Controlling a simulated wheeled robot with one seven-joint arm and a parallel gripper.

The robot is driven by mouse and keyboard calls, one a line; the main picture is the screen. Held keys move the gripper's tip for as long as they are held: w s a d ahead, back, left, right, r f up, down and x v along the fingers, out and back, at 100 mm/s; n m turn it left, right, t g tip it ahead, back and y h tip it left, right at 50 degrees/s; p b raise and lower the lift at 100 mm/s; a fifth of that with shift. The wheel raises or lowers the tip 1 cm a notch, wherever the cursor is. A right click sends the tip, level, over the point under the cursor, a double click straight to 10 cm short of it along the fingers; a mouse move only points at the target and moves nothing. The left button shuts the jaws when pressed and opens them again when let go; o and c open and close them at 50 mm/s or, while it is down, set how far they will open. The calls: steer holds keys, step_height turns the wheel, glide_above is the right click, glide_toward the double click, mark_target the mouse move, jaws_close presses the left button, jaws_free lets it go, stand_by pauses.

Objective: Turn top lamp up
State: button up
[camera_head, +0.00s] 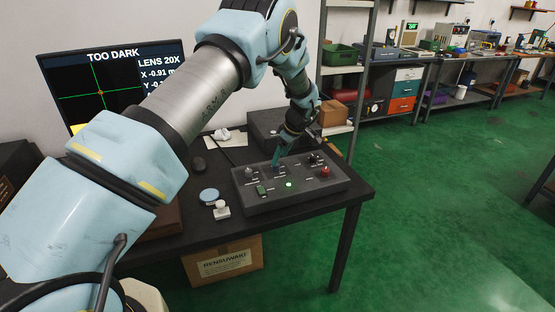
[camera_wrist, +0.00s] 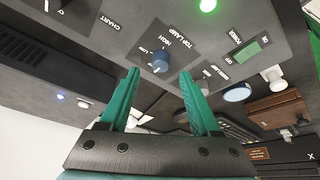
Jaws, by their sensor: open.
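The top lamp knob (camera_wrist: 160,62) is a round blue-grey knob on the dark control box, beside the words TOP LAMP, HIGH and LOW. My gripper (camera_wrist: 160,74) has its two green fingers open, one to each side of the knob in the wrist view; whether they touch it I cannot tell. In the head view, my gripper (camera_head: 276,160) points down over the back part of the control box (camera_head: 310,190) and hides the knob. The monitor (camera_head: 62,75) reads TOO DARK and LENS 20X, with a crosshair on black.
A red knob (camera_head: 325,171), a lit green button (camera_head: 289,184) and a green switch (camera_head: 261,190) also sit on the box. A pale blue disc (camera_head: 209,195) and a small white piece (camera_head: 222,210) lie left of it on the table. A brown carton (camera_head: 225,262) stands below.

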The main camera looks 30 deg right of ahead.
mark_target(276, 167)
steer(key=shift+p+x, duration=0.5)
steer(key=shift+x, duration=1.6)
steer(key=shift+a, duration=0.1)
steer(key=shift+r, duration=0.1)
jaws_close()
